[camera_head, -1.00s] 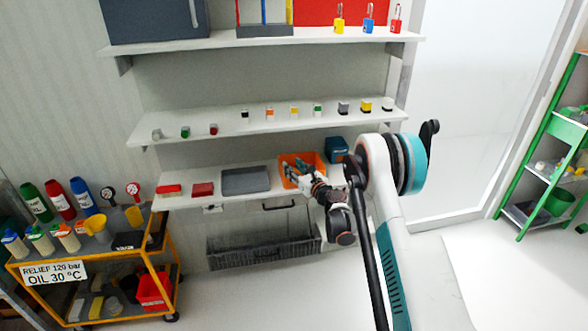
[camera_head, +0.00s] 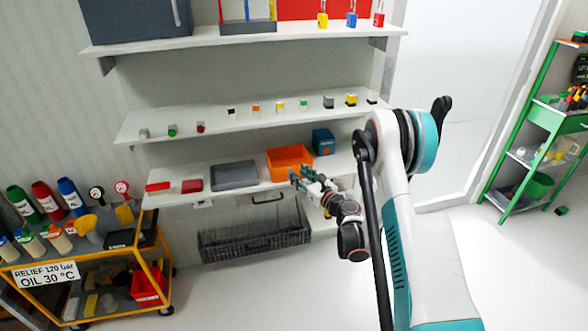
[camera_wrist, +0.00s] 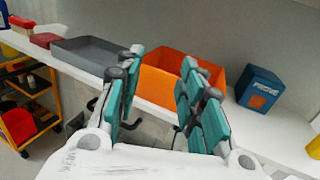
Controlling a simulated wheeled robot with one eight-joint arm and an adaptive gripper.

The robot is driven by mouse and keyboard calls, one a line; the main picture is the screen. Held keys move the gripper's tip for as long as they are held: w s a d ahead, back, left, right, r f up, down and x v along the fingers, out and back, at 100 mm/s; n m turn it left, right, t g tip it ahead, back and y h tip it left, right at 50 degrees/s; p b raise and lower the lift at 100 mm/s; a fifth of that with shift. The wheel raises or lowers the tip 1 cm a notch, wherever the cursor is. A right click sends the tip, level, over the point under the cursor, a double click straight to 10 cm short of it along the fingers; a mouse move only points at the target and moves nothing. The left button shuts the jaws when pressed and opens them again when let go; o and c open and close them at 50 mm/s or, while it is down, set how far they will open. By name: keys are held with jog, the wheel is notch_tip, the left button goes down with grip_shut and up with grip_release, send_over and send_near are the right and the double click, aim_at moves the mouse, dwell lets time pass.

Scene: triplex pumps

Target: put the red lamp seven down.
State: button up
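My gripper (camera_head: 299,175) is in front of the lowest wall shelf, by the front right corner of the orange bin (camera_head: 290,158). In the wrist view its teal fingers (camera_wrist: 162,62) stand apart with nothing visible between them. The orange bin (camera_wrist: 160,82) is beyond the fingers, and its inside is mostly hidden. I cannot identify red lamp seven for certain. A small red-topped piece (camera_head: 200,127) stands on the middle shelf beside a green-topped one (camera_head: 172,131); no number is readable.
On the lowest shelf are a grey tray (camera_head: 234,176), red blocks (camera_head: 192,186) and a blue box (camera_head: 323,142). A wire basket (camera_head: 255,241) is below. A yellow cart (camera_head: 165,262) stands left; a green rack (camera_head: 530,130) stands right. Floor between is clear.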

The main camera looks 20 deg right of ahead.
jog(key=s+a+r+n+g, duration=0.35)
jog(key=s+r+n, duration=0.4)
jog(key=r, duration=0.25)
jog(key=s+a+r+n+g, duration=0.2)
jog(key=s+a+r+n, duration=0.35)
jog(key=r+n, duration=0.4)
jog(key=s+d+n+g+h, duration=0.2)
jog(key=s+n, duration=0.5)
jog(key=s, duration=0.8)
jog(key=s+d+n+g+h, duration=0.2)
jog(key=s+n, duration=0.5)
jog(key=s, duration=0.9)
jog(key=shift+s+d+r+n+h, duration=0.2)
jog(key=shift+d+r+n+h, duration=0.3)
jog(key=shift+h, duration=0.7)
